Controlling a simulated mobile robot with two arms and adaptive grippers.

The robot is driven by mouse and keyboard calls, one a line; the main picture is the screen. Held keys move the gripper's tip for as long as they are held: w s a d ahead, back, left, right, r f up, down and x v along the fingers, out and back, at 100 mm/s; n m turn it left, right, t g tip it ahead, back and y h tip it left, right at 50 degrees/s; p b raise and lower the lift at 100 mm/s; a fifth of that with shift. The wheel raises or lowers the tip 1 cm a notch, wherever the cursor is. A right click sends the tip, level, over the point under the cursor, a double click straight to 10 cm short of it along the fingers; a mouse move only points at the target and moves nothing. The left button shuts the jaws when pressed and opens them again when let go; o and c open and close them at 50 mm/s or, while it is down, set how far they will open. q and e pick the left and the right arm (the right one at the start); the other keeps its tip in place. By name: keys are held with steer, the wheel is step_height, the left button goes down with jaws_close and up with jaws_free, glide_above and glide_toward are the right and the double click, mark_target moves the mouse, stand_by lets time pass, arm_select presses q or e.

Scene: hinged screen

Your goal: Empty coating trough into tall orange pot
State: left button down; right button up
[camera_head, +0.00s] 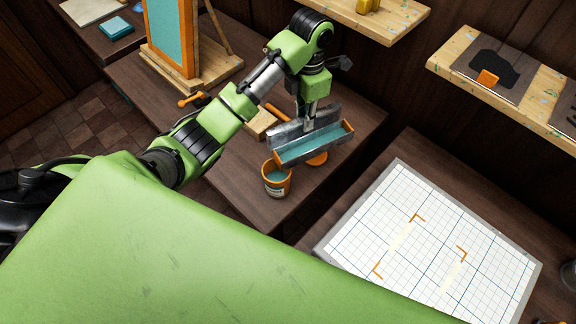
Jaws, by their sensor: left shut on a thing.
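The coating trough is a long grey metal channel with orange ends (348,130), and teal liquid shows inside it. My left gripper (309,124) comes down from above and is shut on the trough's back wall. The trough is tilted in the picture, its left end lower, near the orange pot (276,181). The pot stands upright at the table's front corner, with a pale label and teal contents. I cannot tell whether the trough touches the pot or liquid is flowing. My right gripper is not in view.
A framed teal screen (172,32) stands on a wooden base at the back left of the dark table (230,165). A wooden block (261,125) and orange-handled tools lie behind the pot. A white gridded board (420,245) lies at the right. Shelves line the back wall.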

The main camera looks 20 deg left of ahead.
arm_select(q)
steer(key=shift+a, duration=0.1)
steer(key=shift+s+a+n, duration=0.1)
steer(key=shift+a+n, duration=0.1)
steer(key=shift+n, duration=0.1)
steer(key=shift+s+a+r+t+h, duration=0.3)
steer(key=shift+a+r+t+h, duration=0.2)
steer(key=shift+r+t+h, duration=0.15)
steer(key=shift+s+a+r+t+h, duration=0.45)
steer(key=shift+r+t+h, duration=0.2)
steer(key=shift+h, duration=0.1)
steer(key=shift+d, duration=0.1)
steer(key=shift+r, duration=0.15)
steer(key=shift+s+a+r+t+h, duration=0.2)
steer(key=shift+s+a+t+h, duration=0.05)
steer(key=shift+t+h, duration=0.15)
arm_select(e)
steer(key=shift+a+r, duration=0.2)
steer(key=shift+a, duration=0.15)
arm_select(q)
steer(key=shift+s+a+r, duration=0.1)
steer(key=shift+a+r, duration=0.05)
steer(key=shift+r, duration=0.05)
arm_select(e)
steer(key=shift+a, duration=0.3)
